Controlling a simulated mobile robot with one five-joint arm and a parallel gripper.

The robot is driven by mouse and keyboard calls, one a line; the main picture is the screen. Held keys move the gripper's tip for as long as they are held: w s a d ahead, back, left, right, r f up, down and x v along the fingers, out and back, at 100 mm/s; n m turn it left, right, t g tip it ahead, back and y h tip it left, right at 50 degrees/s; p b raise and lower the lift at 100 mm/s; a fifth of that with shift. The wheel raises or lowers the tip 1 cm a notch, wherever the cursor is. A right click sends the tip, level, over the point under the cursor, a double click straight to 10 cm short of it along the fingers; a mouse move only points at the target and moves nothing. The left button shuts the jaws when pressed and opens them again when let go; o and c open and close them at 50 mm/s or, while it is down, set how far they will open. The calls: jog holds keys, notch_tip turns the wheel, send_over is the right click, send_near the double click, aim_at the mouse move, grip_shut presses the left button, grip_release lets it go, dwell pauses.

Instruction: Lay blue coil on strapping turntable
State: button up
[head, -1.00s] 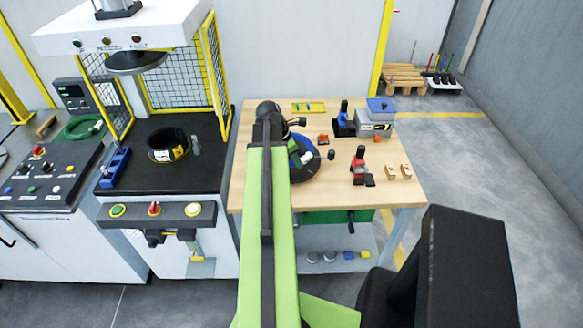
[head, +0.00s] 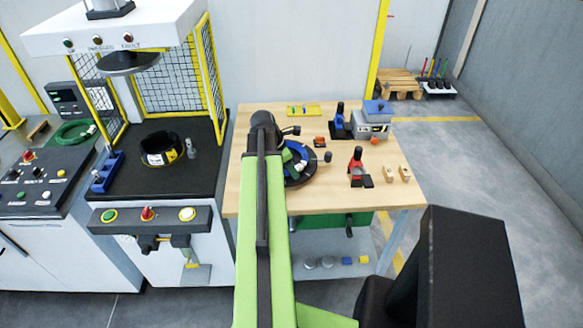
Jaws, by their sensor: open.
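The blue coil (head: 288,155) shows only as a small blue arc with pale and green bits beside it, just right of my arm. It appears over the black round strapping turntable (head: 307,176) on the wooden bench; whether it lies flat on it cannot be told. My arm hides the left part of both. My gripper (head: 290,131) is at the arm's far end, above the turntable's back left side. It is open; its fingers are mostly hidden, and contact with the coil cannot be seen.
The wooden bench (head: 330,199) also holds a red-and-black tool (head: 357,168), a grey box with blue top (head: 374,122) and a yellow tray (head: 303,110). Left stands a caged press (head: 130,62) with a black coil (head: 160,150). A green coil (head: 75,133) lies farther left.

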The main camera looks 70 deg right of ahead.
jog(key=p+v, duration=1.1)
jog(key=v, duration=0.1)
jog(key=shift+r, duration=0.1)
jog(key=w+a+f+m+t+y, duration=0.1)
jog(key=w+a+m+t, duration=0.25)
jog(key=w+a, duration=2.2)
jog(key=w+a+m+y, duration=0.1)
jog(key=w+a+m, duration=0.1)
jog(key=a, duration=1.4)
jog(key=w+a+m+y, duration=0.1)
jog(key=w+a+m, duration=0.2)
jog(key=a, duration=1.2)
jog(key=shift+w+a+f, duration=0.4)
jog(key=shift+w, duration=0.6)
jog(key=shift+f, duration=0.1)
